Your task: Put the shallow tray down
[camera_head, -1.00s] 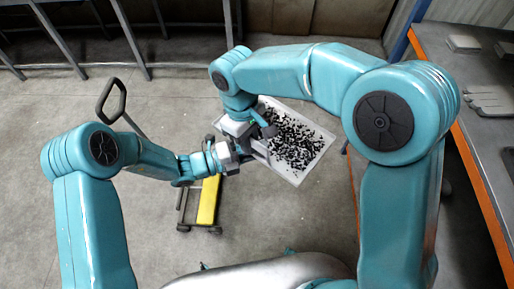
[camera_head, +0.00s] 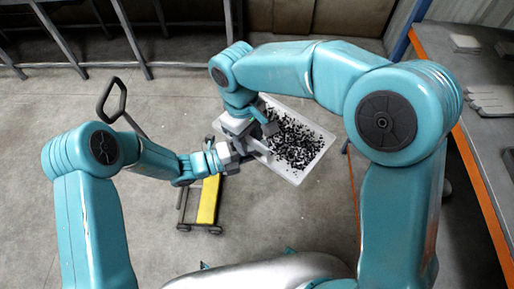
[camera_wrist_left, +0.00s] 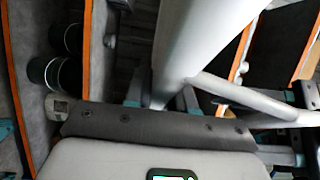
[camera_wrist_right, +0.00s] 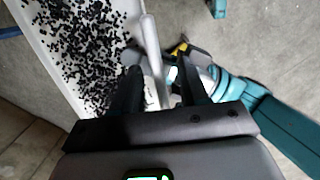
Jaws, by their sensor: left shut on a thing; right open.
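The shallow tray (camera_head: 313,169) is pale, with low walls and many small black pieces in it. In the head view it is right of the gripper meeting point, tilted in the picture. My left gripper (camera_head: 243,150) is shut at the tray's left end, where the grip itself is partly hidden. A pale bar (camera_wrist_left: 180,55) crosses the left wrist view very close up. My right gripper (camera_head: 260,134) is open over the tray's left side. In the right wrist view its fingers (camera_wrist_right: 158,88) stand either side of a pale bar (camera_wrist_right: 152,48), with the tray (camera_wrist_right: 48,62) to their left.
A cart with a yellow deck (camera_head: 208,200) and black handle stands on the floor left of the tray. An orange-edged grey bench (camera_head: 470,105) runs along the right. Grey frame legs (camera_head: 130,45) stand at the back. Bare concrete floor (camera_head: 50,110) lies open at left.

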